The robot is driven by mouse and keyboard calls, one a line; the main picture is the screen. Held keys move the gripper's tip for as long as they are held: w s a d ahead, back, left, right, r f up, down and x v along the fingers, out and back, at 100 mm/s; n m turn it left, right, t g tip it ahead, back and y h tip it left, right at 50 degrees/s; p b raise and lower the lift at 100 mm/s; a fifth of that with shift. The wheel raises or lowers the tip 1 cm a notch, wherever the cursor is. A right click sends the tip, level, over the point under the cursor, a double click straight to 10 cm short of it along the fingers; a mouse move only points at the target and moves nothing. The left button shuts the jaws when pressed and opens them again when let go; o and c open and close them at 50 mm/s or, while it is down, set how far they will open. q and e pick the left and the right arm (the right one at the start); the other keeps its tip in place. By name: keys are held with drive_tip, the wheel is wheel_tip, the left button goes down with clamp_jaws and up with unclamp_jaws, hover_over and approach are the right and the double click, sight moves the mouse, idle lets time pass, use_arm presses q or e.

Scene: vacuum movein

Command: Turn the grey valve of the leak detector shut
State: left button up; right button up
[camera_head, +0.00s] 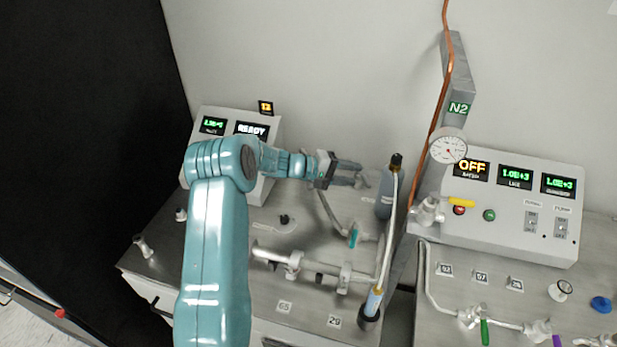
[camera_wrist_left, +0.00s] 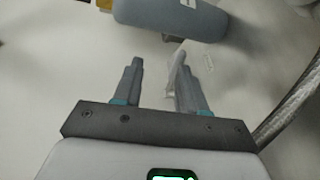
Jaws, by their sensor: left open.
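The leak detector (camera_head: 262,188) is the pale box at the back left, with a green readout and a READY display. My left gripper (camera_head: 361,174) is open to the right of it, above the bench and beside the grey-blue bottle. In the left wrist view, the two fingers of my left gripper (camera_wrist_left: 160,75) stand apart. A thin pale grey lever-like piece (camera_wrist_left: 177,72) shows between them, close to the right finger. It may be the grey valve's handle; I cannot tell whether a finger touches it. In the head view the gripper hides this spot. My right gripper is not in view.
The grey-blue bottle (camera_head: 385,198) with a black top stands close to the gripper. A teal-handled valve (camera_head: 352,236) and metal piping (camera_head: 318,267) lie in front. A control box (camera_head: 510,225) with an OFF display and a gauge (camera_head: 447,146) are at the right.

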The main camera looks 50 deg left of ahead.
use_arm(q)
drive_tip(key=s+a+r+p, duration=0.2)
drive_tip(key=s, duration=1)
drive_tip(key=shift+s+r, duration=0.25)
idle(0.4)
drive_tip(key=shift+w+a+f, duration=0.1)
drive_tip(key=shift+w, duration=0.05)
